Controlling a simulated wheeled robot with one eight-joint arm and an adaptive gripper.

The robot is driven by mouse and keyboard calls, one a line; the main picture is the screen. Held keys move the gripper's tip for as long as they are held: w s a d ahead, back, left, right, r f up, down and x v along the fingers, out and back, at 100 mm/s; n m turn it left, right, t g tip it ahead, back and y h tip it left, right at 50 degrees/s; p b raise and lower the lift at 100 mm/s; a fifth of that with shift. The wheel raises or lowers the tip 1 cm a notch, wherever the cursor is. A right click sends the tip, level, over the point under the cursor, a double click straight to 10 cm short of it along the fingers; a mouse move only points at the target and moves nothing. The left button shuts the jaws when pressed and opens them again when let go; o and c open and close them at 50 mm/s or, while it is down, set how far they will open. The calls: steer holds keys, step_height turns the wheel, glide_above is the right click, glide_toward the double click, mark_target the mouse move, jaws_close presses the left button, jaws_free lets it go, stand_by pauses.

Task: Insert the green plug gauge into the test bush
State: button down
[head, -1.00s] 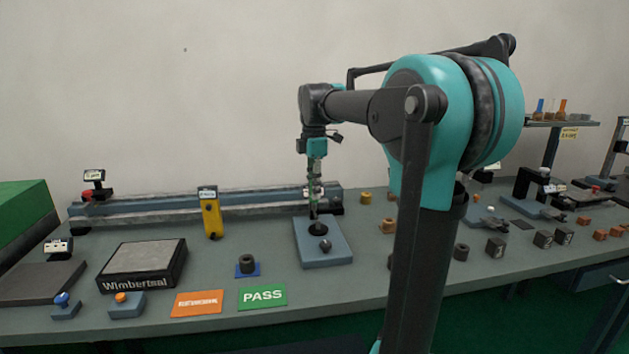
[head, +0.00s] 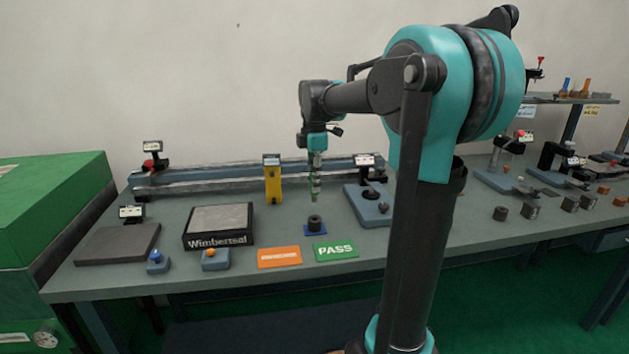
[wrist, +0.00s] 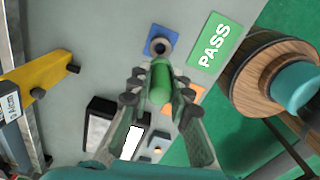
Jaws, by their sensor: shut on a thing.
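My gripper (head: 316,166) is shut on the green plug gauge (wrist: 160,84), which hangs roughly upright below the fingers. The gauge also shows as a thin green shape in the head view (head: 314,190). The test bush (head: 315,222) is a short dark ring on a blue base (head: 308,231). In the head view the gauge is just above and behind the bush, apart from it. In the wrist view the bush (wrist: 161,46) lies just beyond the gauge's end, and its dark hole is visible.
A green PASS card (head: 336,250) and an orange card (head: 279,257) lie in front of the bush. A yellow upright gauge (head: 272,184) stands behind left. A blue-grey plate with a dark knob (head: 372,208) is to the right. A dark-framed surface block (head: 219,226) is left.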

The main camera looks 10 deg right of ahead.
mark_target(315, 201)
steer(key=shift+f, duration=0.1)
steer(key=shift+f, duration=2.3)
steer(key=shift+f, duration=2)
stand_by(3.0)
